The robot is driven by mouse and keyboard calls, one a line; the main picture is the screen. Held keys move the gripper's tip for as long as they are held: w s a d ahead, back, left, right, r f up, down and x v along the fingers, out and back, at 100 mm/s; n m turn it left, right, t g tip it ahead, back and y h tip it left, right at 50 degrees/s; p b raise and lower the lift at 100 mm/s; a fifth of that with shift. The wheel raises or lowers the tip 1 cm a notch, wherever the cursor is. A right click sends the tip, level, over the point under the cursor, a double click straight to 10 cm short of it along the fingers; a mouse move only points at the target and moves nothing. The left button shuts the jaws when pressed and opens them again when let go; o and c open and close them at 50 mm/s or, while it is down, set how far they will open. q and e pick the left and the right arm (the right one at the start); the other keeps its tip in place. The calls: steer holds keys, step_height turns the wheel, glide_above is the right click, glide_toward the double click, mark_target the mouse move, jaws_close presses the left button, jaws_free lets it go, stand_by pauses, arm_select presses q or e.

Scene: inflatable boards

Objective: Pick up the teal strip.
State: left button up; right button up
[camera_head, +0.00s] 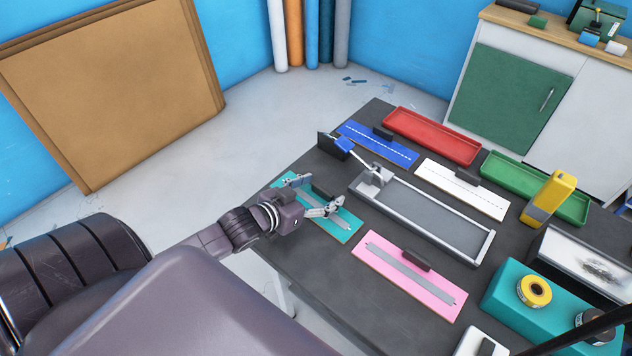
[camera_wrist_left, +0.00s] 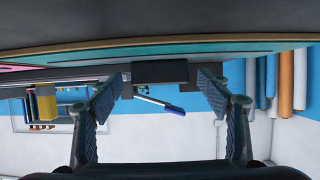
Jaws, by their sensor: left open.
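The teal strip (camera_head: 341,228) lies flat on the dark table near its left edge, with a grey bar along it. In the left wrist view it shows as a thin teal band (camera_wrist_left: 215,47), with a dark block (camera_wrist_left: 160,72) on it. My left gripper (camera_head: 319,196) is open over the strip and hides part of it in the head view. In the wrist view its fingertips (camera_wrist_left: 160,87) stand on either side of the dark block, with a gap at each side. My right gripper is not in view.
A grey tray frame (camera_head: 430,218) stands right of the strip. Pink (camera_head: 410,283), blue (camera_head: 365,146) and white (camera_head: 455,192) strips lie around it. Red (camera_head: 432,136) and green (camera_head: 515,180) trays are behind. A yellow tool (camera_head: 549,197) and teal box (camera_head: 510,299) are at right.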

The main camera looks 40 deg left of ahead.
arm_select(q)
steer(key=shift+w+f, duration=0.25)
steer(key=shift+w, duration=0.25)
steer(key=shift+d, duration=0.1)
steer(key=shift+c, duration=0.3)
steer(key=c, duration=1.2)
steer(key=shift+r, duration=0.1)
steer(key=shift+c, duration=0.2)
